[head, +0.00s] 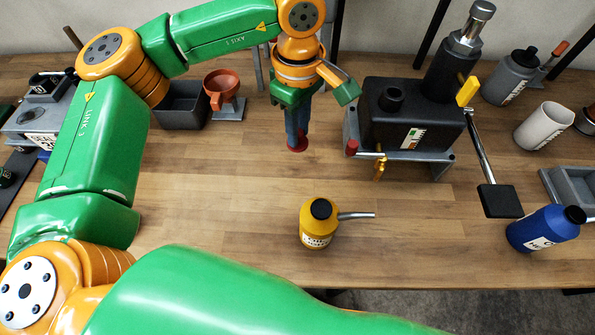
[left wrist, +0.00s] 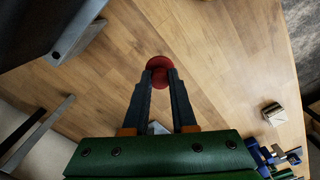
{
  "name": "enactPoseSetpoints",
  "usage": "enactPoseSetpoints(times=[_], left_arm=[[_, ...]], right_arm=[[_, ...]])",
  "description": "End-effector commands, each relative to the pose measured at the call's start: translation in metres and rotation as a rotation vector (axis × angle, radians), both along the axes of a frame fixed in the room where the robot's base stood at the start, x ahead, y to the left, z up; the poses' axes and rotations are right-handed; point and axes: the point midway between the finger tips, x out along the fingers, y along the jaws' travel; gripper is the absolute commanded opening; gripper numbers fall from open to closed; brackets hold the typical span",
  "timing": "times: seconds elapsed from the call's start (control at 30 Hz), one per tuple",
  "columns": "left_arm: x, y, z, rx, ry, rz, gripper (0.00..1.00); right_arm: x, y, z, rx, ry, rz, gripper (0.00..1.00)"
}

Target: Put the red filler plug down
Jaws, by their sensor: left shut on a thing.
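The red filler plug (head: 298,149) is a small round red disc, between the fingertips of my left gripper (head: 297,140). In the left wrist view the plug (left wrist: 160,63) shows beyond the fingertips (left wrist: 160,78), which are closed on it. The gripper points down over the wooden bench, left of the black hydraulic unit (head: 400,125). The plug is close to the bench top; I cannot tell whether it touches it. My right gripper is not in view.
A yellow oil can (head: 318,226) with a metal spout stands in front. A red funnel (head: 222,88) and a dark bin (head: 182,108) are at the back left. The bench around the plug is clear.

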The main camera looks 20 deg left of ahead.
Motion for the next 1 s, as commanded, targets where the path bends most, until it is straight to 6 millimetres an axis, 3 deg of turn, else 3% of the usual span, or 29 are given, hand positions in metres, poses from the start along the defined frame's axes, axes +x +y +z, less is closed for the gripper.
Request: enactPoseSetpoints(times=[0.43,0.83,0.87,0.93,1.0], left_arm=[[0.001,-0.001,-0.09,0.003,0.005,0.048,0.0],[0.002,-0.001,-0.104,0.002,0.0,0.047,0.0],[0.002,-0.001,-0.103,0.002,0.0,0.047,0.3],[0.002,-0.001,-0.102,0.002,0.0,0.046,0.49],[0.002,-0.001,-0.102,0.002,0.0,0.046,0.55]], right_arm=[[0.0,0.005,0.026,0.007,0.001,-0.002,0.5],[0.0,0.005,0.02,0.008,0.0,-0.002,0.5],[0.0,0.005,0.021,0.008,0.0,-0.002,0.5],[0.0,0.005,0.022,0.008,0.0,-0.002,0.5],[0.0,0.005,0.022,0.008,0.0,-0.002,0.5]])
